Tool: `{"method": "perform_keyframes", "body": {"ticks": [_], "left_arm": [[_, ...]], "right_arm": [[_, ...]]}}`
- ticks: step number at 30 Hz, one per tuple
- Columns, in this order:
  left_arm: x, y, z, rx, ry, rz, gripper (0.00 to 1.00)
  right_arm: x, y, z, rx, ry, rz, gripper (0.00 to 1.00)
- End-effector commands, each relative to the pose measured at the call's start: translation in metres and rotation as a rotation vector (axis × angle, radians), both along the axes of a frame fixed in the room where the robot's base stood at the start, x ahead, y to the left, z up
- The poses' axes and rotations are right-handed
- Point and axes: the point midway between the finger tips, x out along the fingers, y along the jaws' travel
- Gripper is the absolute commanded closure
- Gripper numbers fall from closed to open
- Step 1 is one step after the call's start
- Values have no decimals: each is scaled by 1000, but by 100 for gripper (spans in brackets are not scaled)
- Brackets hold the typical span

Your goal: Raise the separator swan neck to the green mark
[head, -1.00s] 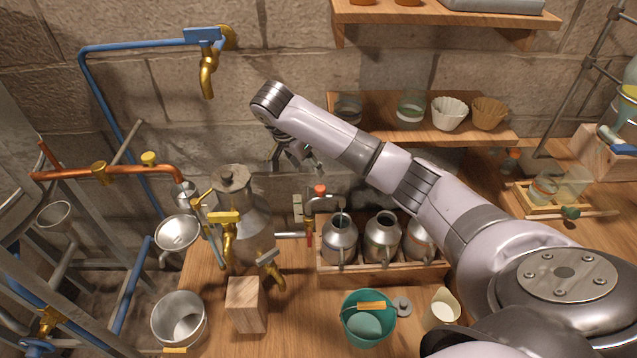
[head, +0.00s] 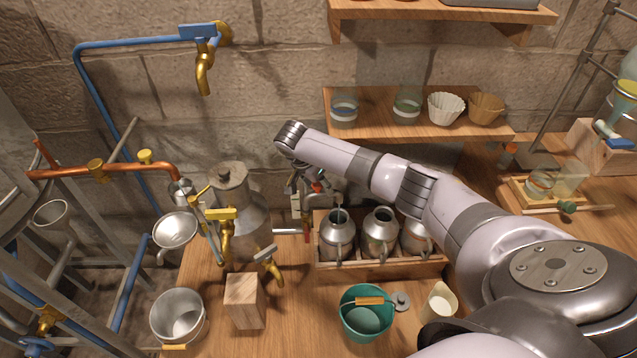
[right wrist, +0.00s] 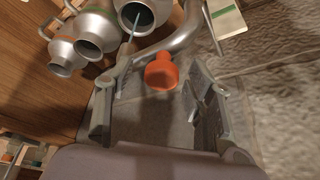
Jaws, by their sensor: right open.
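The swan neck is a curved silver pipe (right wrist: 183,35) with an orange-red knob (right wrist: 162,72). In the right wrist view the knob sits between my open fingers, with visible space on both sides. In the head view the red knob (head: 316,187) shows beside the gripper, and much of the neck is hidden. My right gripper (right wrist: 158,105) is open and empty; in the head view it (head: 305,180) hangs over the neck, right of the silver separator vessel (head: 240,205). A pale plate with a green mark (right wrist: 228,22) stands beside the neck. My left gripper is not in view.
Several metal jugs (head: 380,232) stand in a wooden crate (head: 335,267) close to the neck. A wooden block (head: 245,302), a steel pot (head: 178,318) and a teal bucket (head: 366,325) stand in front. The stone wall and a shelf (head: 420,125) are behind.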

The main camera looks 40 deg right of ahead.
Motion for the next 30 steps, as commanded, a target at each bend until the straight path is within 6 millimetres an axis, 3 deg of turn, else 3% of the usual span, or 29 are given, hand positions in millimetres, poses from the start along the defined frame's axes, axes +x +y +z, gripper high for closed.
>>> {"method": "perform_keyframes", "body": {"ticks": [4, 25, 30], "left_arm": [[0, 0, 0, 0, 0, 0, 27], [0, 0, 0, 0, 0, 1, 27], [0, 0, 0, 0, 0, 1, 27]], "right_arm": [[0, 0, 0, 0, 0, 0, 52], [-1, 0, 0, -1, 2, 0, 99], [-1, 0, 0, 0, 2, 0, 100]]}}
